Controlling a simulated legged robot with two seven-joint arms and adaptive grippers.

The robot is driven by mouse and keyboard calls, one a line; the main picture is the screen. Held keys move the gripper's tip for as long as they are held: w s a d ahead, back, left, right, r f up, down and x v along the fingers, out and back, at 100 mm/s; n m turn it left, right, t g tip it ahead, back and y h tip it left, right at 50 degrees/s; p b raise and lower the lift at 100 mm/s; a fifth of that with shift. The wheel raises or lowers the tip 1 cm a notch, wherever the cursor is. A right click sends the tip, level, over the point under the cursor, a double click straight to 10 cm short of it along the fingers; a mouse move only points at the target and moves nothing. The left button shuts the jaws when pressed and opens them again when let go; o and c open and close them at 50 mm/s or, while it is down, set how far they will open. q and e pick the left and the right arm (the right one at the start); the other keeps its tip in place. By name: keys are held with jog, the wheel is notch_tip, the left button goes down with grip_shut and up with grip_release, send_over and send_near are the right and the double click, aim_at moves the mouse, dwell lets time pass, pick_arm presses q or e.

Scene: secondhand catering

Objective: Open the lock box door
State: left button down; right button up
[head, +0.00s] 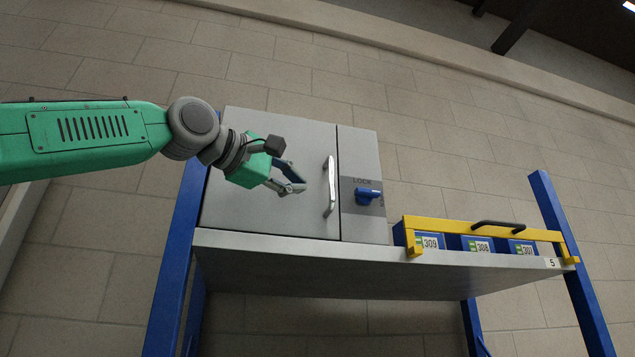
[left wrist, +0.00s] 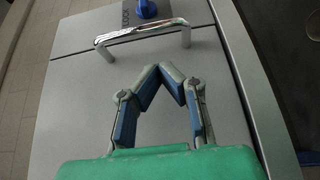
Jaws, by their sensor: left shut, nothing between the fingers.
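The grey lock box (head: 290,130) stands on a raised shelf, its door (head: 262,222) flush with the front. A silver bar handle (head: 330,187) is fixed near the door's right edge. A blue lock knob (head: 368,196) sits on the panel right of the door, below the word LOCK. My left gripper (head: 301,190) is in front of the door, left of the handle and apart from it. In the left wrist view its fingertips (left wrist: 163,68) meet with nothing between them, and the handle (left wrist: 140,34) and knob (left wrist: 147,9) lie beyond them. My right gripper is not in view.
The grey shelf (head: 330,262) has blue uprights (head: 172,270) at its sides. Blue numbered bins (head: 470,243) stand right of the box behind a yellow bar (head: 440,224) with a black handle. A tiled wall is behind.

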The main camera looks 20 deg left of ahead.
aim_at(318, 191)
pick_arm(q)
jog(key=w+d+p, duration=0.3)
jog(key=shift+w+d+r+p, duration=0.15)
jog(key=shift+w+r+p, duration=0.1)
jog(key=shift+r+p, duration=0.1)
jog(key=shift+w+d+f+p, duration=0.25)
jog(key=shift+w+p, duration=0.1)
jog(key=shift+w, duration=0.1)
jog(key=shift+w+a, duration=0.1)
jog(key=shift+w, duration=0.05)
jog(key=shift+a, duration=0.35)
